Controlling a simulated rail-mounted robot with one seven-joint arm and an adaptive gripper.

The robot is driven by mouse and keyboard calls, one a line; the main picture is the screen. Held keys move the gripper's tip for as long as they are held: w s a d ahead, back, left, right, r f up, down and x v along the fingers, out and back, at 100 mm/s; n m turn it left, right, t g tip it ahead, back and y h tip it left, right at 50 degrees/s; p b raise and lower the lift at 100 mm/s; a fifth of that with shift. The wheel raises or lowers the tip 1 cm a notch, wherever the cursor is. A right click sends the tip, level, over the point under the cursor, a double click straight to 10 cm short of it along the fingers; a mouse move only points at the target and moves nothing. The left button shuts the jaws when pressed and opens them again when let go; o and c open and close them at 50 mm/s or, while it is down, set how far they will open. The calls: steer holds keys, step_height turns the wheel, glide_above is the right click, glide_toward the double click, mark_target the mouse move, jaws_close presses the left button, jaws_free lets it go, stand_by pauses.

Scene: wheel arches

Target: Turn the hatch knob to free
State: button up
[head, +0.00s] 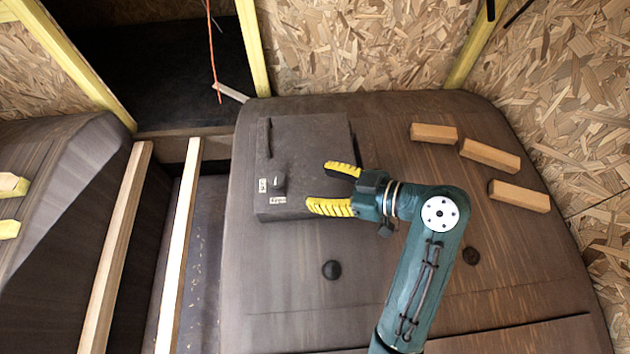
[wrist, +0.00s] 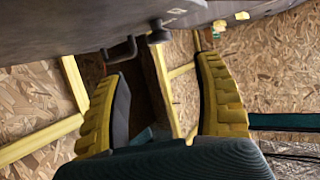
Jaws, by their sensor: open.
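The hatch (head: 310,150) is a dark, raised panel on top of the wheel arch. Its small dark knob (head: 279,183) stands near the lower left corner, with two pale labels beside it, too small to read. The knob also shows in the wrist view (wrist: 157,33), above the gap between the fingers, beside a dark bar handle (wrist: 120,50). That handle lies along the hatch's upper left in the head view (head: 268,138). My gripper (head: 318,185) is open and empty, its yellow fingers pointing left toward the knob. The fingers are apart from the knob, to its right.
Three wooden blocks (head: 490,155) lie on the right of the wheel arch (head: 290,300). Round dark plugs (head: 331,269) sit on its near part. Pale timber rails (head: 180,240) run along a gap at left. An orange cord (head: 212,50) hangs behind. Chipboard walls stand at the back.

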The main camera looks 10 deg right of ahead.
steer(key=shift+w+d+r, duration=0.1)
steer(key=shift+w, duration=0.05)
step_height(320, 180, up, 3)
steer(key=d+m+t+h+p, duration=0.1)
steer(key=d+m+t+h, duration=0.1)
steer(key=m+t, duration=0.1)
steer(key=m+h+p, duration=0.2)
steer(key=p, duration=0.4)
glide_toward(278, 179)
steer(key=shift+t+h, duration=0.3)
steer(key=shift+t, duration=0.1)
steer(key=b+x, duration=0.1)
steer(key=x, duration=0.2)
steer(key=b+x, duration=0.1)
steer(key=x, duration=0.3)
steer(key=b+x, duration=0.1)
steer(key=x, duration=0.2)
steer(key=shift+w+a+f+b, duration=0.1)
steer(key=shift+a+f+b, duration=0.15)
steer(key=shift+a, duration=0.2)
steer(key=c, duration=1.1)
